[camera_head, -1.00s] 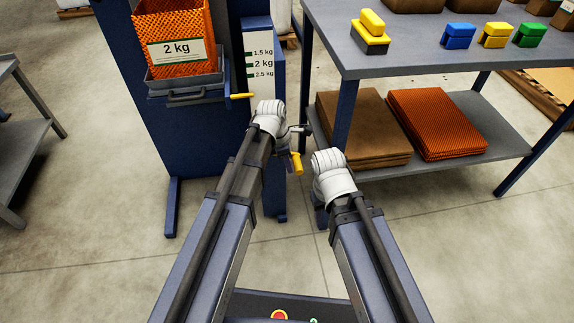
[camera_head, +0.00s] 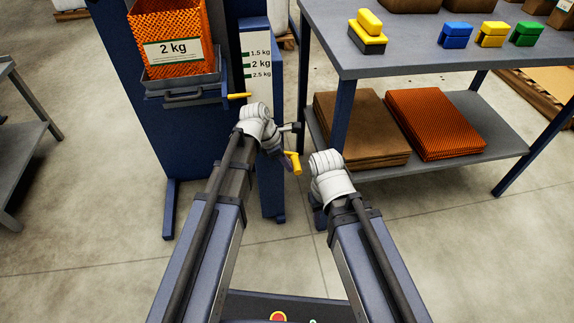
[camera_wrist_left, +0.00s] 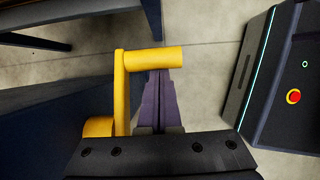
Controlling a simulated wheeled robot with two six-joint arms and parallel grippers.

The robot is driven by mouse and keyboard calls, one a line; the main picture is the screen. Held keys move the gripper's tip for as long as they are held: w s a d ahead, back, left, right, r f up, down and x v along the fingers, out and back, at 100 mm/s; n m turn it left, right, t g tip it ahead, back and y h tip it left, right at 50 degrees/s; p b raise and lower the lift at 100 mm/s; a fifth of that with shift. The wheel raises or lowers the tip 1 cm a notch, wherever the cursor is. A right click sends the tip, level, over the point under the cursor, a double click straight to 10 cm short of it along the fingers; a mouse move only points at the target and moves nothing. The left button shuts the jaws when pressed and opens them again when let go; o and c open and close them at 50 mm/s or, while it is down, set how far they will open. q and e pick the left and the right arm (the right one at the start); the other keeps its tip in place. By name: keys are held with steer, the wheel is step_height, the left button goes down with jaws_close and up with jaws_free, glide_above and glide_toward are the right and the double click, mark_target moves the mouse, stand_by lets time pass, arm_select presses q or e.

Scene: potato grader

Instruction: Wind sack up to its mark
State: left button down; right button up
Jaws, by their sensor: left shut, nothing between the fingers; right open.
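An orange mesh sack (camera_head: 168,22) with a 2 kg label sits on a grey carrier tray (camera_head: 183,83) on the blue machine. A yellow pointer (camera_head: 239,96) sticks out right of the tray, lower in the picture than the 2.5 kg line on the white scale (camera_head: 257,58). A yellow crank (camera_head: 293,163) is at the machine's lower right and also shows in the left wrist view (camera_wrist_left: 122,88). My left gripper (camera_wrist_left: 158,74) is shut and empty, its purple fingertips at the crank's grip; I cannot tell if they touch. My right gripper's wrist (camera_head: 331,178) shows; its fingers are hidden.
A grey table (camera_head: 400,60) at right holds yellow, blue and green blocks (camera_head: 457,36). Its lower shelf (camera_head: 480,107) bears brown sacks (camera_head: 360,130) and orange sacks (camera_head: 435,125). A grey bench (camera_head: 25,150) stands at left. Open floor lies in front.

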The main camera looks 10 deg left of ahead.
arm_select(q)
steer(key=h+b, duration=0.1)
steer(key=r+h+b, duration=0.1)
steer(key=h, duration=0.1)
steer(key=shift+d+t, duration=0.15)
steer(key=shift+t, duration=0.25)
steer(key=r+h+b, duration=0.1)
steer(key=r+h, duration=0.1)
steer(key=a+r+t+h+b, duration=0.1)
steer(key=h+b, duration=0.1)
steer(key=h, duration=0.1)
steer(key=shift+r, duration=0.4)
steer(key=shift+s+r, duration=0.1)
stand_by(1.1)
